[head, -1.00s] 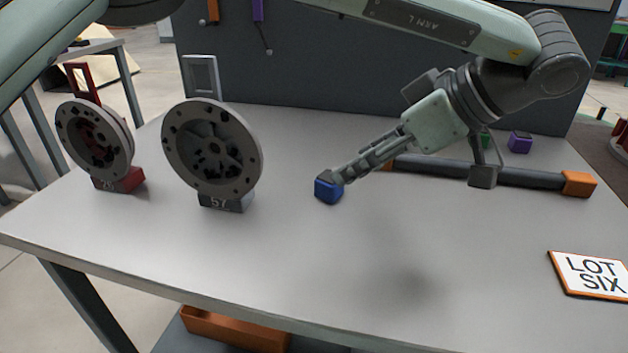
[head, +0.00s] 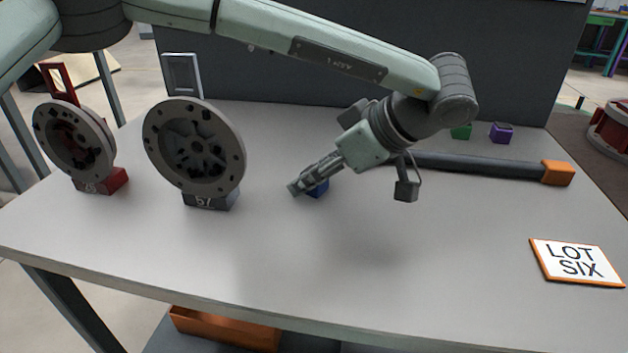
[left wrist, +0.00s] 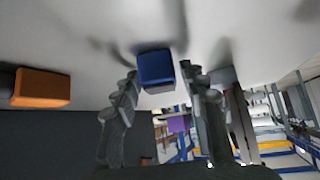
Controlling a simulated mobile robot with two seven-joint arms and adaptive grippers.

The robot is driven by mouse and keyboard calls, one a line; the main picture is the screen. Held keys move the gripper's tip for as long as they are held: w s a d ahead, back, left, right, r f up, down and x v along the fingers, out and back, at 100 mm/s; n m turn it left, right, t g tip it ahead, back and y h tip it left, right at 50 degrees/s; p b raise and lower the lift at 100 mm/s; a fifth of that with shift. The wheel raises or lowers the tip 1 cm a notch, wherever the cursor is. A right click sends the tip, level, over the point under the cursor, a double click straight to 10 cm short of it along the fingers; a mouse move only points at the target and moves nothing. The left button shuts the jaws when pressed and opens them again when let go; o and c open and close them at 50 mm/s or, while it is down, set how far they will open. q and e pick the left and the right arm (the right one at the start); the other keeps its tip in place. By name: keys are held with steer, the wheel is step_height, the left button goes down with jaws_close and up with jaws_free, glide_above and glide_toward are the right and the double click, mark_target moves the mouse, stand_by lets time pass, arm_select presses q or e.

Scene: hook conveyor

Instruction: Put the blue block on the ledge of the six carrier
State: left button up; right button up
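The blue block (head: 318,189) sits on the grey table near its middle, partly hidden behind my left gripper's fingers. My left gripper (head: 296,188) reaches down to it from the upper right. In the left wrist view the blue block (left wrist: 157,68) lies between the two fingertips (left wrist: 157,78), with a small gap on each side, so the gripper is open. A white card with an orange edge (head: 577,263) reading "LOT SIX" lies at the table's right front. I cannot make out a carrier marked six. My right gripper is not in view.
Two grey flanged discs stand at the left, one on a dark block (head: 210,200) marked 57, one on a red block (head: 103,181). A dark bar with orange ends (head: 557,173), a green block (head: 461,132) and a purple block (head: 501,133) are behind.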

arm_select(q)
jaws_close()
